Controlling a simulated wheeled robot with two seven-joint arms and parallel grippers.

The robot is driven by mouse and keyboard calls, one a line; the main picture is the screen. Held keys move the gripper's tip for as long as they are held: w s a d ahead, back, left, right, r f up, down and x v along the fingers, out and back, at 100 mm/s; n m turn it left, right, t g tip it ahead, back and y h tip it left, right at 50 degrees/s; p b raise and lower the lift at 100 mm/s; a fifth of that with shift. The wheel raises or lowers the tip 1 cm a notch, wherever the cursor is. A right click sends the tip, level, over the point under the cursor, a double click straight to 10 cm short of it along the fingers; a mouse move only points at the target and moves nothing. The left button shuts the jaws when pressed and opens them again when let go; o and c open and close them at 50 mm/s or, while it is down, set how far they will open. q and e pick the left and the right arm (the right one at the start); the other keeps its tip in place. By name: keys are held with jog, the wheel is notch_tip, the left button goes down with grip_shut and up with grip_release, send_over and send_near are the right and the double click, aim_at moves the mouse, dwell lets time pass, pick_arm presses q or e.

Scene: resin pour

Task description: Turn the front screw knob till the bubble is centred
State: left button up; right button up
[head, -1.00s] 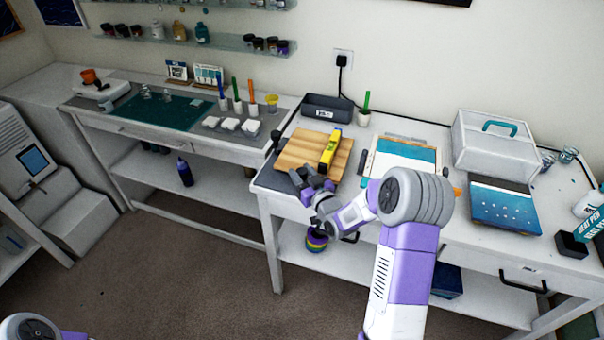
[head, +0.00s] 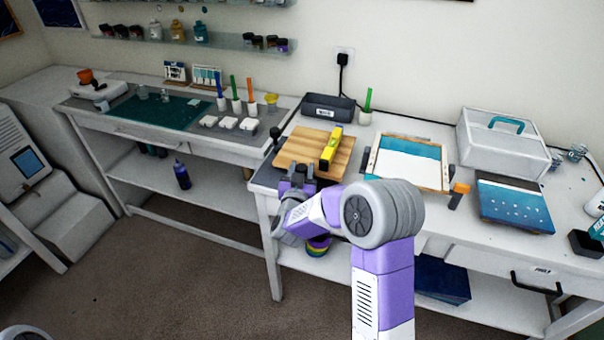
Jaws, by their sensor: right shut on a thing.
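The wooden board (head: 300,150) lies on the right-hand bench near its left end. A yellow spirit level (head: 331,147) rests on the board towards its right side. The bubble is too small to read. A dark knob (head: 276,133) shows at the board's far left corner. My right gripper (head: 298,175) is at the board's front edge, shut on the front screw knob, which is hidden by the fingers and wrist. My left gripper is out of view.
A framed teal and white panel (head: 410,160) lies right of the board, with an orange-tipped tool (head: 460,188) beside it. A dark bin (head: 328,107) stands behind the board. A white case (head: 503,140) and blue panel (head: 512,202) occupy the bench's right part.

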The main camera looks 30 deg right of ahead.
jog(key=m+g+h+p, duration=0.1)
jog(key=m+g+h, duration=0.2)
jog(key=g+h, duration=0.1)
jog(key=shift+w+a+m, duration=0.1)
jog(key=shift+a+m, duration=0.05)
jog(key=shift+m, duration=0.25)
jog(key=m+g+h+p, duration=0.2)
jog(key=m+g, duration=0.2)
jog(key=g, duration=0.1)
jog(key=shift+g, duration=0.4)
jog(key=shift+f+m+g+h+p, duration=0.1)
jog(key=shift+m+g+h+p, duration=0.4)
jog(key=shift+g, duration=0.4)
jog(key=shift+f+m+g, duration=0.1)
jog(key=shift+m+g, duration=0.2)
jog(key=shift+g, duration=0.2)
jog(key=o, duration=0.9)
jog(key=shift+o, duration=0.2)
jog(key=a+p, duration=0.1)
jog(key=a, duration=0.6)
jog(key=shift+s+a, duration=0.15)
jog(key=shift+s, duration=0.3)
